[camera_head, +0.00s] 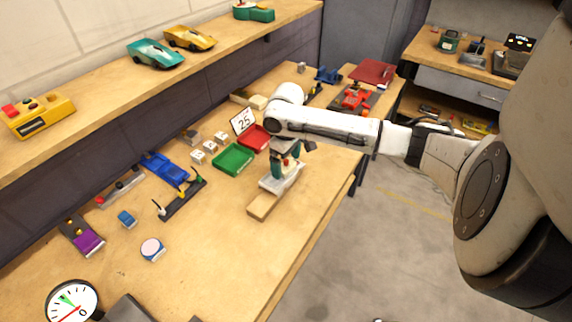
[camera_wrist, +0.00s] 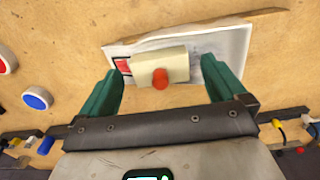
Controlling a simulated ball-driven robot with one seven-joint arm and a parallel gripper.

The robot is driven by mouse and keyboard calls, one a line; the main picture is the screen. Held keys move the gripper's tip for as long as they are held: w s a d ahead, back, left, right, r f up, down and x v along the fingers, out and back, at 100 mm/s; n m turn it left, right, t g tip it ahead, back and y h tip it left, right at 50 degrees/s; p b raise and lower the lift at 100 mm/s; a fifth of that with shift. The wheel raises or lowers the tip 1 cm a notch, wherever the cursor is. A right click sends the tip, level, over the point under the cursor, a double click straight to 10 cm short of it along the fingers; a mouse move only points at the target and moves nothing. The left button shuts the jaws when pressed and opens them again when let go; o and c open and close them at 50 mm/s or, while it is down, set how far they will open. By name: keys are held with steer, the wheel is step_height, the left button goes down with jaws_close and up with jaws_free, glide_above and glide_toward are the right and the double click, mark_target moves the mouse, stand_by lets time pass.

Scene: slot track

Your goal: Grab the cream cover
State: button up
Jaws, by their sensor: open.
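The cream cover (camera_wrist: 148,66) is a small block with a red knob (camera_wrist: 160,79) at its near side, in the upper middle of the wrist view. It lies on a pale plate (camera_wrist: 235,48), with a red patch (camera_wrist: 123,66) at its left end. My gripper (camera_wrist: 162,76) is open, with one green finger on each side of the cover and a gap at both sides. In the head view my gripper (camera_head: 284,168) is low over the pale plate (camera_head: 290,182), and the arm and fingers hide most of the cover there.
The plate sits by a wooden strip (camera_head: 264,206) near the bench's front edge. A green tray (camera_head: 233,159) and a red tray (camera_head: 254,138) stand behind. A black rail (camera_head: 183,200) lies to the left.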

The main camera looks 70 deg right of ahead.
steer(key=shift+f, duration=0.5)
steer(key=c, duration=1.1)
